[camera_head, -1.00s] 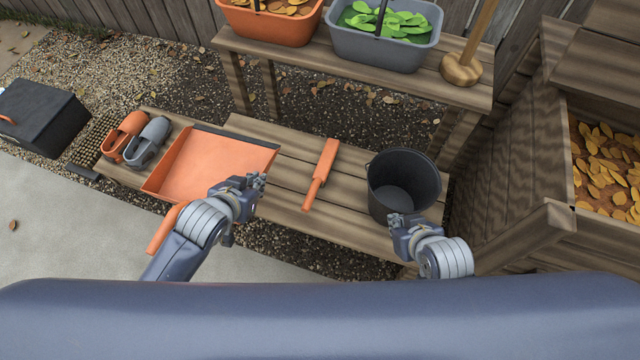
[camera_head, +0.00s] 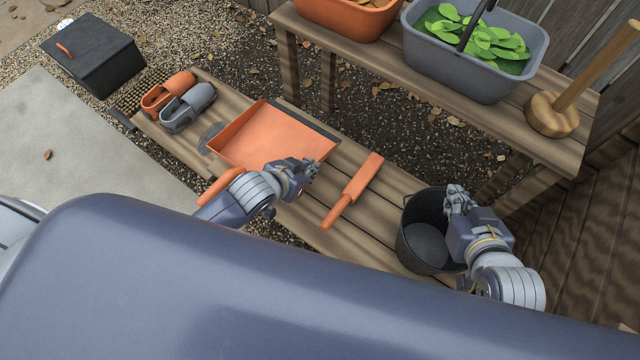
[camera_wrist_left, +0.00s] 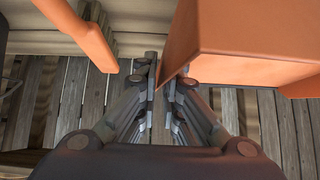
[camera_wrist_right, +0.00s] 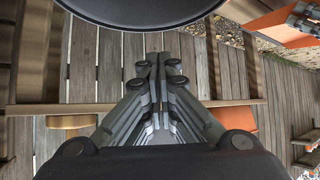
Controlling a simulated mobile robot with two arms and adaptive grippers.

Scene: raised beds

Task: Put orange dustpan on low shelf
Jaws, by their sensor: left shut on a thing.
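The orange dustpan (camera_head: 275,135) is over the low slatted shelf (camera_head: 330,225), left of an orange hand brush (camera_head: 355,190). Its handle (camera_head: 217,190) shows behind my left arm. My left gripper (camera_head: 312,170) is shut on the dustpan's near right corner. In the left wrist view the dustpan (camera_wrist_left: 250,35) fills the upper right, beside the shut fingers (camera_wrist_left: 155,75). Whether the pan touches the planks I cannot tell. My right gripper (camera_head: 458,195) is by the dark bucket's (camera_head: 412,238) right rim. In the right wrist view its fingers (camera_wrist_right: 155,65) are shut and empty.
Orange and grey clogs (camera_head: 185,105) sit at the shelf's left end. A black box (camera_head: 95,60) stands beyond. The higher shelf (camera_head: 400,85) behind holds an orange planter (camera_head: 345,15), a grey basket (camera_head: 470,60) and a wooden-handled tool (camera_head: 555,115).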

